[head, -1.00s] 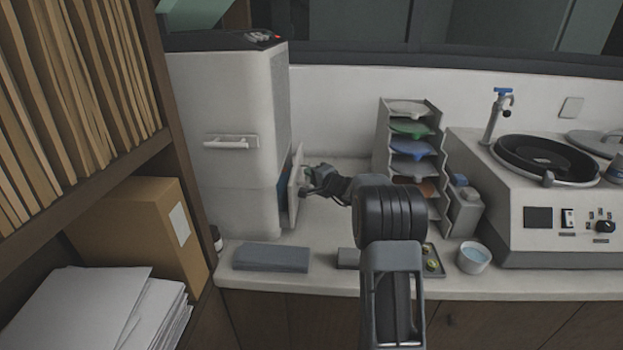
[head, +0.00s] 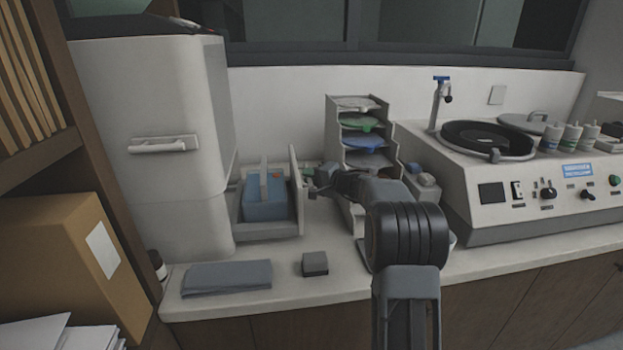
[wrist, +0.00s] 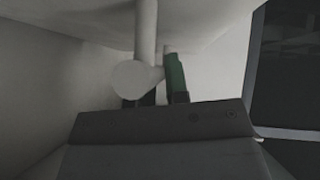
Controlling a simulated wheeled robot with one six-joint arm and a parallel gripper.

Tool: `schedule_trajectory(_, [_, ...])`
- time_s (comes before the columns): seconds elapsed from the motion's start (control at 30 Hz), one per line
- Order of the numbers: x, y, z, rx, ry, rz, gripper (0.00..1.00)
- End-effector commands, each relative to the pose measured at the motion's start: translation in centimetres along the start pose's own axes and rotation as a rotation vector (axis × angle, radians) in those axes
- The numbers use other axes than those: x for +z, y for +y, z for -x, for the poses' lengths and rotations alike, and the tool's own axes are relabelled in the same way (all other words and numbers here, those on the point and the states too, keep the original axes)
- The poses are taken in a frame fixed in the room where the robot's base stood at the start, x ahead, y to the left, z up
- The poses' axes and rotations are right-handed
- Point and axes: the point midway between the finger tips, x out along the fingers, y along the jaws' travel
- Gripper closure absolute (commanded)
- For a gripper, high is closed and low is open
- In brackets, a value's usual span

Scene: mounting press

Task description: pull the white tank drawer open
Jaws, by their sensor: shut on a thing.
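The white tank drawer (head: 297,192) stands out from the right side of the tall white machine (head: 150,110). A blue tank (head: 265,205) with a white upright piece sits inside it. My gripper (head: 312,180) is at the outer face of the drawer front. In the wrist view a white bar handle (wrist: 146,35) with a round end runs between my gripper's fingers (wrist: 158,90). One finger shows a green pad beside the bar. My gripper is shut on this handle. The far finger is largely hidden behind the handle's round end.
A rack of coloured discs (head: 362,130) stands close behind and right of my gripper. A grey folded cloth (head: 226,277) and a small grey block (head: 315,263) lie in front of the drawer. A grinder (head: 490,170) stands at the right.

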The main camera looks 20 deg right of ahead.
Motion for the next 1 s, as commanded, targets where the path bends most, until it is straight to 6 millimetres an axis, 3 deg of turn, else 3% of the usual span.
schedule_trajectory(0.27, [-0.1,0.0,0.1,-0.001,-0.001,0.001,1.0])
schedule_trajectory(0.3, [-0.1,0.0,0.1,-0.001,-0.001,0.001,0.83])
schedule_trajectory(0.57, [-0.1,0.0,0.1,0.0,0.001,0.001,0.6])
schedule_trajectory(0.83, [-0.1,-0.2,0.1,-0.001,0.001,0.001,0.6])
schedule_trajectory(1.0, [-0.4,-1.9,0.4,-0.002,0.002,0.005,0.6])
